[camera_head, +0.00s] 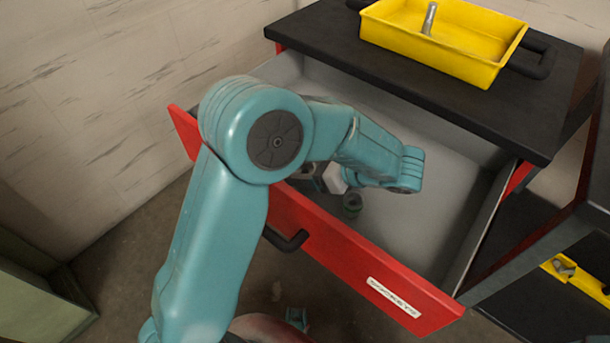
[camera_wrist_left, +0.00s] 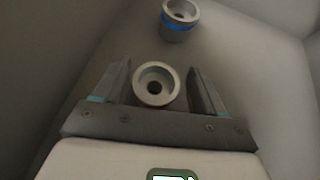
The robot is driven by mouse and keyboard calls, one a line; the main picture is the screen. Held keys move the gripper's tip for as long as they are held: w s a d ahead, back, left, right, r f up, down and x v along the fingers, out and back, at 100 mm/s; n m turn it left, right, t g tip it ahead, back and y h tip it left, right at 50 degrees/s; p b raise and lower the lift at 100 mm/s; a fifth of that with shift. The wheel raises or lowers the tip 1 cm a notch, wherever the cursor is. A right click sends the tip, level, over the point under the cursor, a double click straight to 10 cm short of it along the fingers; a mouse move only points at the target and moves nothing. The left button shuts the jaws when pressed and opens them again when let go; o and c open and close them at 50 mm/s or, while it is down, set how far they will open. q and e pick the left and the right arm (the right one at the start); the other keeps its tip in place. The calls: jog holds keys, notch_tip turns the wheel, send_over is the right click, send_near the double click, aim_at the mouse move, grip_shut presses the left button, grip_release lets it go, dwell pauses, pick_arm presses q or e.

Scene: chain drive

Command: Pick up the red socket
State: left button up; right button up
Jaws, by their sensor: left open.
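My left gripper (camera_wrist_left: 157,67) is open inside the drawer, with one finger on each side of a grey metal socket (camera_wrist_left: 157,85). I look down on this socket's round open end. A second socket with a blue band (camera_wrist_left: 177,24) stands beyond the fingertips in the left wrist view. In the head view my left arm hides most of the gripper. A small dark greenish socket (camera_head: 352,204) shows on the drawer floor beside it. My right gripper is not in view.
The drawer (camera_head: 330,248) is pulled out, with a red front, a white label and a black handle. Its grey walls surround my gripper. The black cabinet top (camera_head: 400,75) overhangs its back and carries a yellow tray (camera_head: 480,66). The drawer's right side looks empty.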

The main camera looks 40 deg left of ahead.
pick_arm(q)
jog(key=c, duration=1)
